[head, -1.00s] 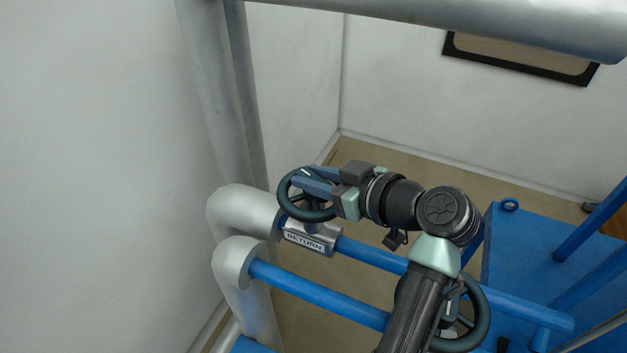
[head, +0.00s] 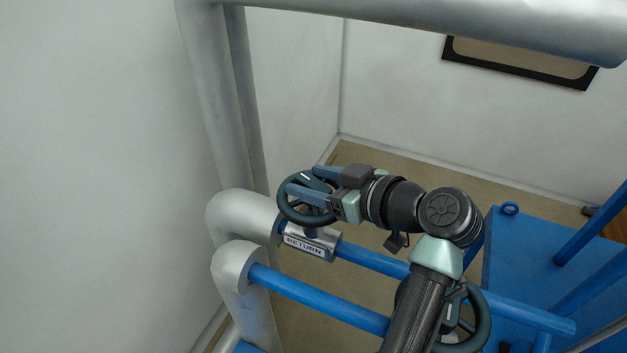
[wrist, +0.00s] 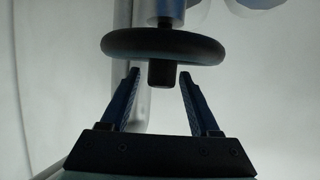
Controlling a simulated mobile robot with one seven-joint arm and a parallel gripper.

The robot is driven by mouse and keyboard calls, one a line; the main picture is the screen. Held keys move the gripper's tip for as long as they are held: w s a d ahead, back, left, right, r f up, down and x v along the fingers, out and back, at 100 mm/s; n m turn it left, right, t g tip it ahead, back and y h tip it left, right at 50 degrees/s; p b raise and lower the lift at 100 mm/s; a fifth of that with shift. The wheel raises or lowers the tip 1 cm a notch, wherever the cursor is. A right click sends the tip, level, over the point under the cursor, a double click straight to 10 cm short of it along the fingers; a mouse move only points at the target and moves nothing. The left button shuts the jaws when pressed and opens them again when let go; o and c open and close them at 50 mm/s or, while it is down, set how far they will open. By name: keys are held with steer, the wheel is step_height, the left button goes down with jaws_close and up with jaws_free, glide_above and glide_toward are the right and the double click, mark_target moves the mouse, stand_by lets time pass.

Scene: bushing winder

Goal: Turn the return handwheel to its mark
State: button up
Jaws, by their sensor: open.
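The dark green return handwheel (head: 284,208) sits on a grey valve body with a "RETURN" plate (head: 304,246) on the upper blue pipe. A small white mark shows near its far rim. My gripper (head: 300,178) is open, its two blue fingers spread over the wheel in the head view. In the wrist view the handwheel (wrist: 163,46) is edge-on, and its dark central stub (wrist: 161,74) lies between the open fingertips (wrist: 160,73), with gaps on both sides. The fingers hide part of the wheel in the head view. I cannot tell whether they touch the rim.
A second dark handwheel (head: 482,318) is partly hidden behind my arm. A lower blue pipe (head: 320,299) runs in front of the return pipe. Silver pipes (head: 245,215) and the wall stand close on the left. A blue machine bed (head: 520,260) lies on the right.

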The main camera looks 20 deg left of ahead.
mark_target(314, 182)
step_height(314, 182, up, 10)
steer(key=shift+f+b, duration=0.1)
steer(key=shift+b, duration=0.25)
